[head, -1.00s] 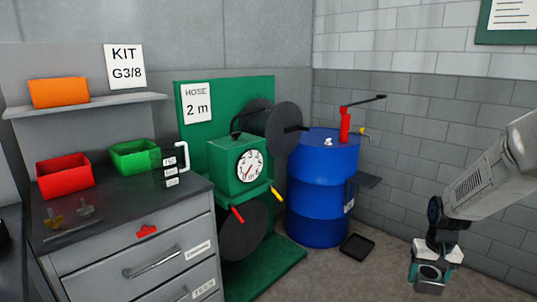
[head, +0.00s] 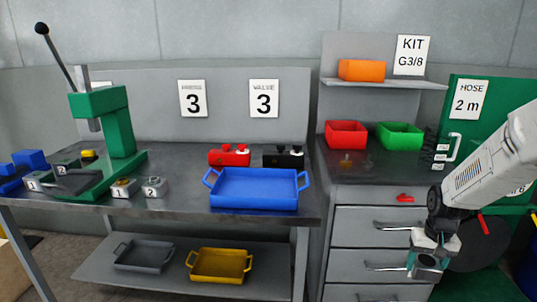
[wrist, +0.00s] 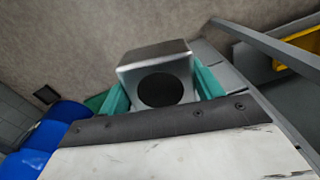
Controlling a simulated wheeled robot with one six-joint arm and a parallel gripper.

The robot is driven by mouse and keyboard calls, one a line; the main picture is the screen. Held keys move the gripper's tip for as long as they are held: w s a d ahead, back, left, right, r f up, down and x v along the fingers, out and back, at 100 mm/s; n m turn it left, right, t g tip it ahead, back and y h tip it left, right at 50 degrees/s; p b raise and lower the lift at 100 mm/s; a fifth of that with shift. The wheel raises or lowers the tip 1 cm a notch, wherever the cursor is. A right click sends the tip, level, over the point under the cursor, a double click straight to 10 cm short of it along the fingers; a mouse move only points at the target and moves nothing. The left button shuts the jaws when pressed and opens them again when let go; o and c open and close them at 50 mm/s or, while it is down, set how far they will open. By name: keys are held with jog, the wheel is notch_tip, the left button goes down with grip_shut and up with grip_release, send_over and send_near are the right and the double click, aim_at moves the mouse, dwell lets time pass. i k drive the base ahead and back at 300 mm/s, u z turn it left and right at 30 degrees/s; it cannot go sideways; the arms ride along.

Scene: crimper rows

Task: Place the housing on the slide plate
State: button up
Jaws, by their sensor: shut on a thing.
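My gripper (head: 423,268) is at the lower right of the head view, in front of the drawer cabinet. Its teal fingers are shut on the housing, a grey metal block with a round dark hole. The housing (wrist: 158,60) is between both fingers in the wrist view, held in the air above the floor. A green lever press (head: 118,130) stands on the left of the workbench. A dark flat plate (head: 76,183) on its base looks like the slide plate. It is far left of my gripper, and its top looks empty.
Numbered grey blocks (head: 154,187) stand right of the press. A blue tray (head: 254,190) sits on the bench (head: 185,212), with red and black parts behind it. Grey and yellow trays (head: 220,264) lie on the lower shelf. The cabinet (head: 378,240) is beside my gripper.

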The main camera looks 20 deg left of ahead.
aim_at(74, 180)
jog(key=u, duration=1.55)
